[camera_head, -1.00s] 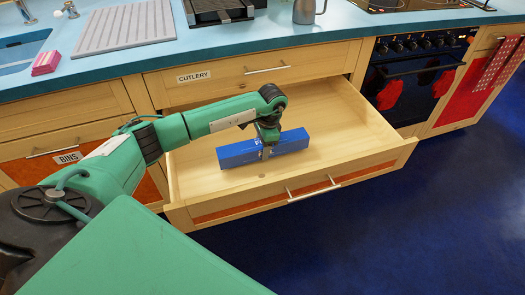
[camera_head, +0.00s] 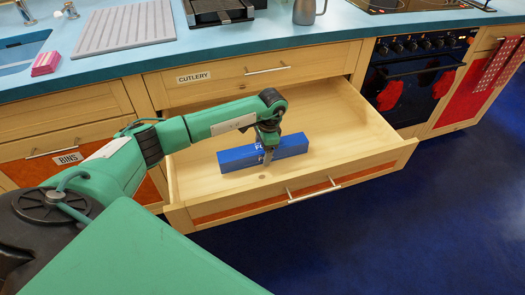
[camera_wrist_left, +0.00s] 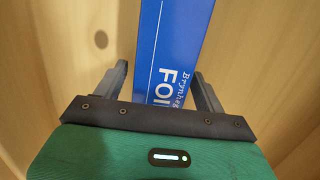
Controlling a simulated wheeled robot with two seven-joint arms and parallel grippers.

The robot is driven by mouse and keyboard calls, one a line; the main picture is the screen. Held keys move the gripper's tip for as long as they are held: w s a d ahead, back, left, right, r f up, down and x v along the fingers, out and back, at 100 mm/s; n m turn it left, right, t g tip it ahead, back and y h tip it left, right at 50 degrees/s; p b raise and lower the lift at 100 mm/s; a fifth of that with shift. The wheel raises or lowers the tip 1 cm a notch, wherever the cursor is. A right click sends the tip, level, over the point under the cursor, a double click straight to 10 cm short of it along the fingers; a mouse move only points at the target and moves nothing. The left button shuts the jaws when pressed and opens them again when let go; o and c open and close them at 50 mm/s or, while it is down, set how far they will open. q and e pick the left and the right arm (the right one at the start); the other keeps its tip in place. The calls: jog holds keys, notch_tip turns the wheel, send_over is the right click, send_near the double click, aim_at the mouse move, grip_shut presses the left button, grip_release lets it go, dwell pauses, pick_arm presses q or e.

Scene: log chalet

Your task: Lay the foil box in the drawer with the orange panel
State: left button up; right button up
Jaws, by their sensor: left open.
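The foil box (camera_head: 235,160), long and blue with white lettering, lies in the open drawer (camera_head: 345,120), whose front has an orange panel (camera_head: 235,208). The box lies lengthwise along the drawer's width, apart from the side walls. My left gripper (camera_head: 267,158) is open at the middle of the box, its wrist above it and a finger showing on the near side. In the left wrist view, the open fingers (camera_wrist_left: 160,72) stand on either side of the box (camera_wrist_left: 180,45), with gaps visible. My right gripper is not in view.
A closed drawer labelled CUTLERY (camera_head: 195,78) is above, under the blue worktop (camera_head: 235,42). A dark oven (camera_head: 415,75) stands to the right. The drawer's right half is empty. The drawer's front wall and handle (camera_head: 315,190) are near the gripper.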

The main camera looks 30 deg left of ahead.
pick_arm(q)
notch_tip(320, 180, up, 12)
jog(key=w+d+p, duration=0.1)
jog(key=shift+w+f, duration=0.15)
jog(key=shift+f, duration=0.1)
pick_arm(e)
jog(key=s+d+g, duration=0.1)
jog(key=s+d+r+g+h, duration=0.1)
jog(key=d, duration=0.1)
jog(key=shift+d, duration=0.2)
